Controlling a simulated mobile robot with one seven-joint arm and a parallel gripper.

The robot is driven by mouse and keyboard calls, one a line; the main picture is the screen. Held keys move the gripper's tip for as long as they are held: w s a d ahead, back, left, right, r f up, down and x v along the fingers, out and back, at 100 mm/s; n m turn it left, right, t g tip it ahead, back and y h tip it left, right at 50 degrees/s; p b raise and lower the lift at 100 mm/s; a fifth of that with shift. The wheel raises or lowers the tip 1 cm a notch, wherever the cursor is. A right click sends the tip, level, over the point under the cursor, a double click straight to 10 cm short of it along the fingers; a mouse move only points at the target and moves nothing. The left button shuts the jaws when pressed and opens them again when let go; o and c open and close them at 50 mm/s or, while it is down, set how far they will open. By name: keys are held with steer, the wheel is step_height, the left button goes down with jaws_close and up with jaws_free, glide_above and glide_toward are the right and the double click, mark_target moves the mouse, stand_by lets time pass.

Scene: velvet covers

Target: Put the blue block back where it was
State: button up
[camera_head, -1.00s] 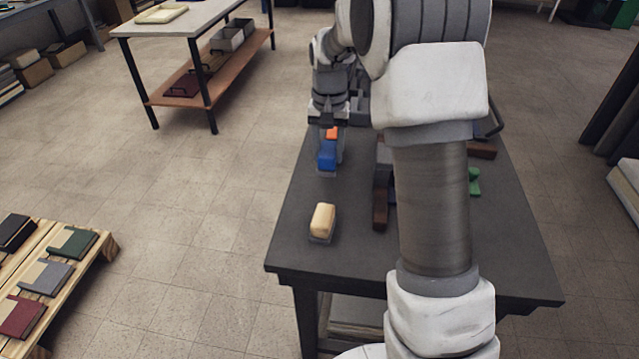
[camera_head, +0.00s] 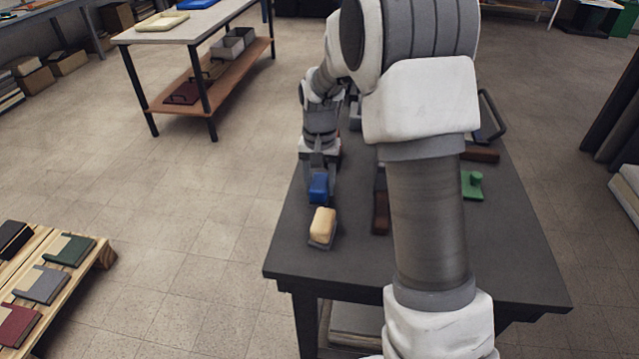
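The blue block (camera_head: 319,187) is at the left side of the dark table (camera_head: 345,263), between the fingers of my gripper (camera_head: 320,184). My gripper points down and appears shut on the block, with a finger on each side. Whether the block's underside touches the table is hard to tell. A cream block (camera_head: 323,223) on a small grey base sits just in front of the blue block, a small gap apart. My arm covers much of the middle of the table.
Dark brown pieces (camera_head: 381,212) and a green piece with a knob (camera_head: 473,183) lie on the table beside my arm. A wooden pallet with flat books (camera_head: 42,284) is at the lower left. A white-topped workbench (camera_head: 185,32) stands behind.

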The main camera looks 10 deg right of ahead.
mark_target(320, 182)
steer(key=o, duration=0.4)
steer(key=shift+o, duration=0.2)
step_height(320, 182, up, 12)
steer(key=p, duration=0.3)
steer(key=s+r+n+t, duration=0.2)
steer(key=s+r+t, duration=0.1)
steer(key=s+r, duration=0.85)
steer(key=s+f+n+t, duration=0.2)
steer(key=s, duration=1.2)
steer(key=shift+s+f+n+t, duration=0.2)
steer(key=shift+s+n+t, duration=0.1)
steer(key=shift+s, duration=0.1)
step_height(320, 182, up, 11)
steer(key=p, duration=1.1)
